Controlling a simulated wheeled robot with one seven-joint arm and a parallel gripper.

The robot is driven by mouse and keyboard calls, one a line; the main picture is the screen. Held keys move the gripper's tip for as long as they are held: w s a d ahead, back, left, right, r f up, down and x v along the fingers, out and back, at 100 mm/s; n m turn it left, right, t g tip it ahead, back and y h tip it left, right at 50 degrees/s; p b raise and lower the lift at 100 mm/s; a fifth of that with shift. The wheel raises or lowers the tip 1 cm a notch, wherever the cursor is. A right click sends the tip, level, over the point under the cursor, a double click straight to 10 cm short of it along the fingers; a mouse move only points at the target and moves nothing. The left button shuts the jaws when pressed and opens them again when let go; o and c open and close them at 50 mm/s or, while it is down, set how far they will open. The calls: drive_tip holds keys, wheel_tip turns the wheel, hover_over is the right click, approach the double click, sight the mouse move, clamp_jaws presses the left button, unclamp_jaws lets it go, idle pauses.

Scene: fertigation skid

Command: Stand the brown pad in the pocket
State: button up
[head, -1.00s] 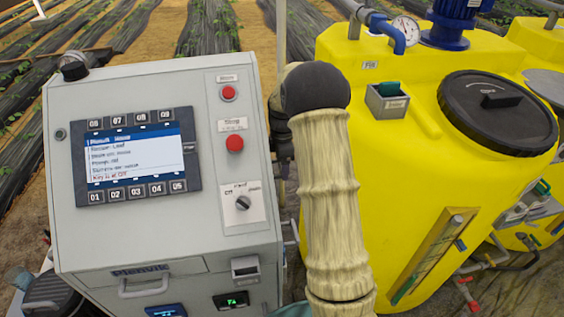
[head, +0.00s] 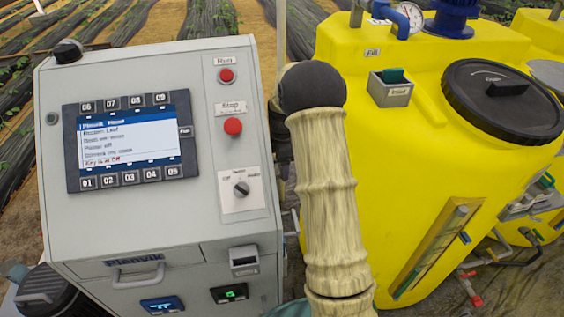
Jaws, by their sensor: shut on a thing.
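I see no brown pad in the head view. My gripper is not in view; my sleeved arm with its dark round joint rises through the middle and hides what is behind it. A small grey open-topped holder (head: 391,94) sits on the front of the yellow tank, with a green piece (head: 392,76) standing in it and a small label on its face. Another small grey holder (head: 244,264) is on the lower right of the grey cabinet front. I cannot tell which of these is the pocket.
The grey control cabinet (head: 215,185) with screen, buttons and rotary switch stands left. The yellow tank (head: 400,160) with black lid (head: 503,97), blue pipe (head: 391,17) and gauge stands right. Pipes with red fittings (head: 473,291) run low at the right. Planted rows lie behind.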

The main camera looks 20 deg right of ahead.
drive_tip(key=shift+f+b, duration=1.25)
drive_tip(key=shift+f, duration=1.15)
drive_tip(key=o, duration=1.6)
drive_tip(key=shift+c, duration=0.2)
wheel_tip(320, 180, up, 17)
drive_tip(key=b, duration=0.2)
drive_tip(key=shift+r, duration=0.2)
